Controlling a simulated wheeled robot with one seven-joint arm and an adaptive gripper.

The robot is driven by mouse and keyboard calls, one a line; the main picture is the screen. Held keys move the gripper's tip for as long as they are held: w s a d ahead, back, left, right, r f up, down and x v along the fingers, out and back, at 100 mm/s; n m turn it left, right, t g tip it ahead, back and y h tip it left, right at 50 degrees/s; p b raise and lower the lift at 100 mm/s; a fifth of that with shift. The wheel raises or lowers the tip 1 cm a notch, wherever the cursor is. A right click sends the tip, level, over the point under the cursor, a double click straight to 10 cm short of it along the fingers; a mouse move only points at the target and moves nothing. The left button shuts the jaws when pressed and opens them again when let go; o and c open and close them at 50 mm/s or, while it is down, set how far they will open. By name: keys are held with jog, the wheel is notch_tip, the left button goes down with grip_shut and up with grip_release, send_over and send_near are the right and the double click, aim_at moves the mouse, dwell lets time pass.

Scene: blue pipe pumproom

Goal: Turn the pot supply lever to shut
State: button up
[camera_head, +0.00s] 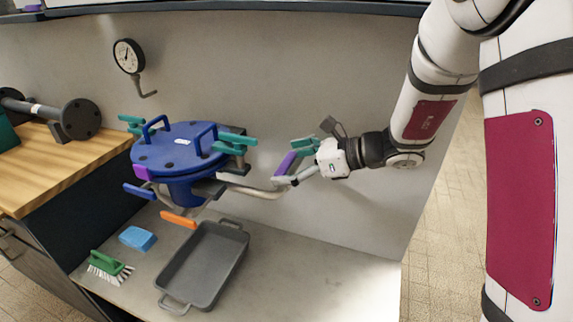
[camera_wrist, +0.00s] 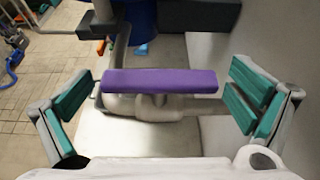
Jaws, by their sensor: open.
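A blue lidded pot (camera_head: 180,150) stands on the grey bench with a grey pipe (camera_head: 250,191) running right from it. A purple lever (camera_head: 287,162) sits on a valve at the pipe's right end; no label shows whether it is the pot supply lever. My gripper (camera_head: 296,164) is open around this lever. In the wrist view the purple lever (camera_wrist: 160,82) lies crosswise between the teal finger pads, with a gap at each end. The valve body (camera_wrist: 150,106) is partly hidden behind the lever. A blue lever (camera_head: 140,191) and an orange lever (camera_head: 178,219) are also near the pot.
A grey tray (camera_head: 239,228), a blue sponge (camera_head: 138,239) and a green brush (camera_head: 109,263) lie on the bench (camera_head: 330,260). A gauge (camera_head: 128,56) is on the back wall. Teal clamps (camera_head: 234,143) hold the pot lid. The bench's front right is clear.

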jog(key=shift+w+a+f, duration=0.1)
jog(key=shift+a, duration=0.15)
jog(key=c, duration=1.1)
jog(key=shift+m+t+h+b, duration=0.75)
jog(key=shift+m+t+h, duration=0.05)
jog(key=shift+m+t, duration=0.85)
jog(key=o, duration=1.1)
